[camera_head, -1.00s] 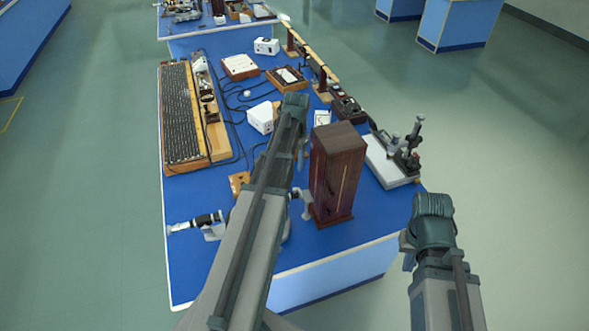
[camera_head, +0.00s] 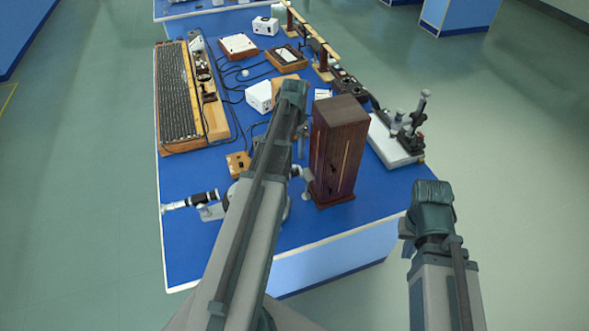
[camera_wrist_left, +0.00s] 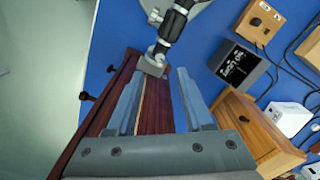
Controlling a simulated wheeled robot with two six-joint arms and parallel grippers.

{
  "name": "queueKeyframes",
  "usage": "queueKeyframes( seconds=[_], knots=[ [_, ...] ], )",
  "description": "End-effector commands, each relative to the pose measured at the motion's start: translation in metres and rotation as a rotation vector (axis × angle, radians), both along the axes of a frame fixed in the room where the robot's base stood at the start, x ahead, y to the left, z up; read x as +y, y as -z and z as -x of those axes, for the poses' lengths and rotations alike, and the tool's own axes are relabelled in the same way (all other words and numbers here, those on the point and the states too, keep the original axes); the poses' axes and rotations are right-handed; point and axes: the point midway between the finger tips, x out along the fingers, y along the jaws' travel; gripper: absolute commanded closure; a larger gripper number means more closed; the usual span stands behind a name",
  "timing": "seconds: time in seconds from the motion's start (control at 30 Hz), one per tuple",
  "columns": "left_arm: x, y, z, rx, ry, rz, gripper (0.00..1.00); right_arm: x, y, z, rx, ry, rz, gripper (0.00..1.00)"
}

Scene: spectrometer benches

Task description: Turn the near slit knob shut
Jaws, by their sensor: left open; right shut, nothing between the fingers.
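In the head view the spectrometer's telescope (camera_head: 195,200) points left over the near table end. The slit end (camera_head: 303,182) of its other tube faces the tall dark wooden box (camera_head: 338,150). In the left wrist view the grey slit end (camera_wrist_left: 152,64) lies near the fingertips, in front of the dark box. I cannot make out a separate slit knob. My left gripper (camera_wrist_left: 157,78) is open and empty, its fingers either side of the slit end's line; in the head view its arm largely hides it and the spectrometer's middle. My right gripper (camera_head: 407,243) is shut, off the table's right side.
A grey-and-white instrument (camera_head: 397,140) stands right of the dark box. A small wooden block (camera_head: 238,163), a white box (camera_head: 259,96) and loose black cables lie beyond the spectrometer. Blue table top (camera_head: 185,250) is bare at the near left.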

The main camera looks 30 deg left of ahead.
Motion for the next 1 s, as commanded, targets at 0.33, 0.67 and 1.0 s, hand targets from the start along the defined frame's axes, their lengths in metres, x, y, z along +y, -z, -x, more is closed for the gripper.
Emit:
queueKeyframes(
  seconds=[0.33, 0.67, 1.0],
  knots=[
    [0.0, 0.057, 0.0, 0.0, 0.0, 0.0, 0.48, 0.0, 0.057, 0.0, 0.0, -0.01, 0.002, 1.0],
    [0.0, 0.072, 0.0, 0.0, 0.0, 0.0, 0.48, 0.0, 0.072, 0.0, 0.001, -0.014, 0.002, 1.0],
    [0.0, 0.071, 0.0, 0.0, 0.0, 0.0, 0.75, 0.0, 0.071, 0.0, 0.001, -0.014, 0.002, 1.0]
  ],
)
